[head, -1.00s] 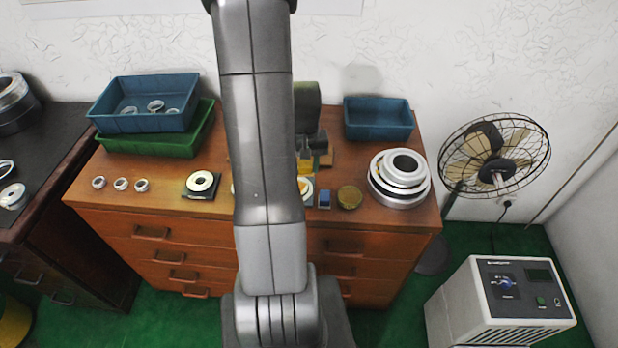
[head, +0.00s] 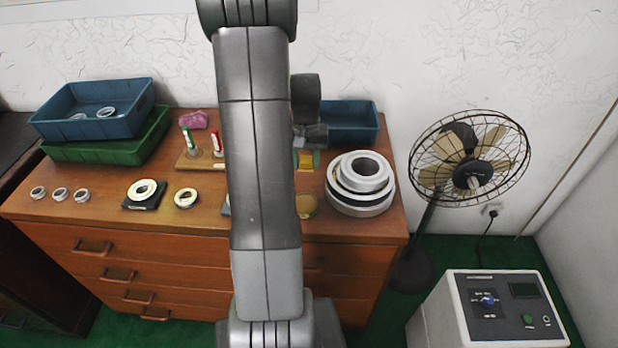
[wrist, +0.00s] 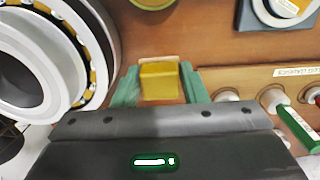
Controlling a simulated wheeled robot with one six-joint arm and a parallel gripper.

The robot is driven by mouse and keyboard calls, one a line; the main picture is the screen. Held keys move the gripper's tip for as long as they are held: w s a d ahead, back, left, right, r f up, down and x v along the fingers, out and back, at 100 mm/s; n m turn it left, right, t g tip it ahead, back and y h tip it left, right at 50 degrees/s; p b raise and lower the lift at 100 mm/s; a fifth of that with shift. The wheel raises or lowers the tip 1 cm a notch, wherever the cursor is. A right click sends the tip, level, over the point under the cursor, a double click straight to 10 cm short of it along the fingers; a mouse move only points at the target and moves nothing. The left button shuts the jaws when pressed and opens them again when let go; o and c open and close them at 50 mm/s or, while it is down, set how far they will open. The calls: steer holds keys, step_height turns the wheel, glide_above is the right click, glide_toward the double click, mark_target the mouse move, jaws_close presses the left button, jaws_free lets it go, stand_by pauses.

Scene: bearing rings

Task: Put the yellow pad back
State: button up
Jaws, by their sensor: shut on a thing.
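The yellow pad (wrist: 159,80) is a small yellow block between the two green fingers of my gripper (wrist: 157,86) in the wrist view. My gripper is shut on it. In the head view the pad (head: 305,160) shows as a small yellow patch just right of my arm link, near the dresser's back. The wooden dresser top (head: 110,195) lies below it in view; the height of the pad above it is hard to judge. A wooden rack with a paper label (wrist: 285,72) stands right of my gripper in the wrist view; its left part (head: 183,163) shows in the head view.
A stack of large bearing rings (head: 361,184) stands close on the right, and a round gold piece (head: 306,206) lies in front. A green marker (head: 190,140) and a red marker (head: 217,143) stand at the rack. A blue bin (head: 352,122) is behind.

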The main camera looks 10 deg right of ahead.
mark_target(306, 183)
steer(key=shift+f, duration=2.75)
steer(key=shift+f, duration=0.2)
steer(key=o, duration=0.9)
steer(key=shift+o, duration=0.2)
steer(key=shift+r, duration=0.1)
step_height(306, 183, up, 12)
steer(key=shift+r, duration=0.15)
